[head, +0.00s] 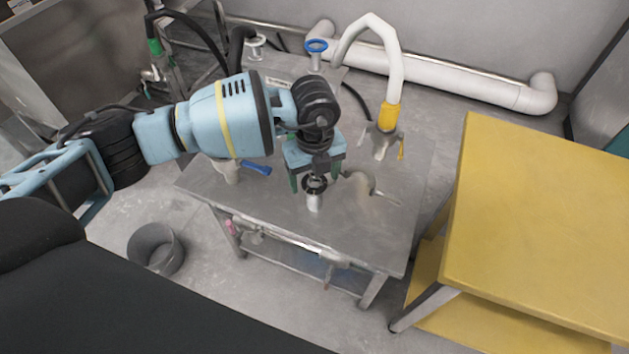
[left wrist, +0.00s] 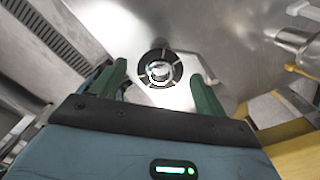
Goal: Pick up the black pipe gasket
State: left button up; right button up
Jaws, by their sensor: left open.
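The black pipe gasket (head: 315,186) is a dark ring at the top of a short pale pipe (head: 314,202) on the metal table. In the left wrist view the gasket (left wrist: 145,66) shows as a black ring with light marks around a bright centre. My left gripper (head: 315,180) points down over it, open, with one green fingertip on each side. In the left wrist view the fingers (left wrist: 158,88) stand apart with the ring showing between them. I cannot tell whether they touch it. My right gripper is not in view.
The metal table (head: 400,225) also carries a valve with a blue handle (head: 257,168), a curved metal fitting (head: 362,186) and a white hose with a yellow collar (head: 389,115). A yellow table (head: 545,215) stands at the right. A grey bucket (head: 156,249) is on the floor.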

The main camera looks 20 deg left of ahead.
pick_arm(q)
jog(key=shift+f, duration=0.15)
dwell(0.3)
jog(key=c, duration=1)
jog(key=shift+c, duration=0.2)
jog(key=shift+r, duration=0.55)
jog(key=r, duration=0.3)
jog(key=shift+s+a, duration=0.3)
jog(key=shift+a, duration=0.05)
jog(key=s+a+r, duration=0.1)
jog(key=s+a, duration=0.9)
jog(key=s, duration=0.1)
jog(key=shift+s+r, duration=0.15)
jog(key=shift+r, duration=0.05)
